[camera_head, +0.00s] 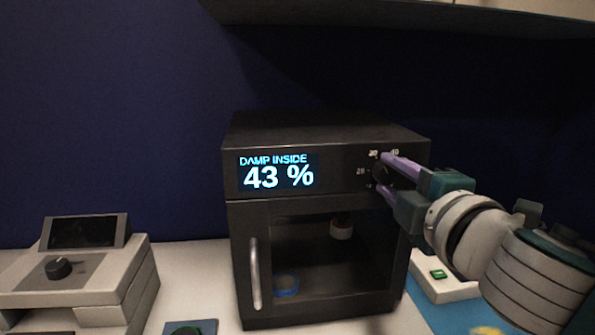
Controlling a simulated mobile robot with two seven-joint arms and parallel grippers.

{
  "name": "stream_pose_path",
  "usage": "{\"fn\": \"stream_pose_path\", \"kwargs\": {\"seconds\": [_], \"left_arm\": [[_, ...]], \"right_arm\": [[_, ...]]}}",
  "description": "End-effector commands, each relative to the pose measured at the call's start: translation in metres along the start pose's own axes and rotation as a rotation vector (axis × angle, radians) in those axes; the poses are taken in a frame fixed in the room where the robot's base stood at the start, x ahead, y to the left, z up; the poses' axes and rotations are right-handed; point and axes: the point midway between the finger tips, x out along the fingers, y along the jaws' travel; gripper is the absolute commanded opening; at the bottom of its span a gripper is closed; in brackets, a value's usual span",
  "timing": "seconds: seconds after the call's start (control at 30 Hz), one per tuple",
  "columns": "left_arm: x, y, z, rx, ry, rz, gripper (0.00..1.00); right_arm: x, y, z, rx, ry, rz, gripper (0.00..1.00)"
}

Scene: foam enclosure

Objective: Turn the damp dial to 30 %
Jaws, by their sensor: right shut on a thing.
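A black cabinet (325,208) stands on the white table and its display (277,174) reads "DAMP INSIDE 43 %". The damp dial (379,173) is a dark knob at the right of the cabinet's front panel, with small white marks around it. My right gripper (384,173) comes in from the right, its two purple fingers shut on the dial, one above and one below. The fingers hide part of the dial and some marks, so I cannot tell where the dial points. My left gripper is not in view.
A grey device (78,275) with a knob stands at left. A shelf (400,18) overhangs the back.

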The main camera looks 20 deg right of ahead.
Motion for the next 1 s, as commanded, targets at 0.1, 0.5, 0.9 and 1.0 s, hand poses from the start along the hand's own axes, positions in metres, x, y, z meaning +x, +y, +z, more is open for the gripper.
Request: {"fn": "stream_pose_path", "kwargs": {"seconds": [0.1,0.5,0.9,1.0], "left_arm": [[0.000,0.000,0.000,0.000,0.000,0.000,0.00],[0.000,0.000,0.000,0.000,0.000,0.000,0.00],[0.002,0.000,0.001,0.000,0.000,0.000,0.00],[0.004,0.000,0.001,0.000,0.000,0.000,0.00]], "right_arm": [[0.000,0.000,0.000,0.001,0.000,0.000,0.00],[0.000,0.000,0.000,0.001,0.000,0.000,0.70],[-0.012,-0.002,0.000,0.002,0.000,-0.002,0.71],[-0.028,-0.002,0.000,0.002,0.001,-0.002,0.71]]}}
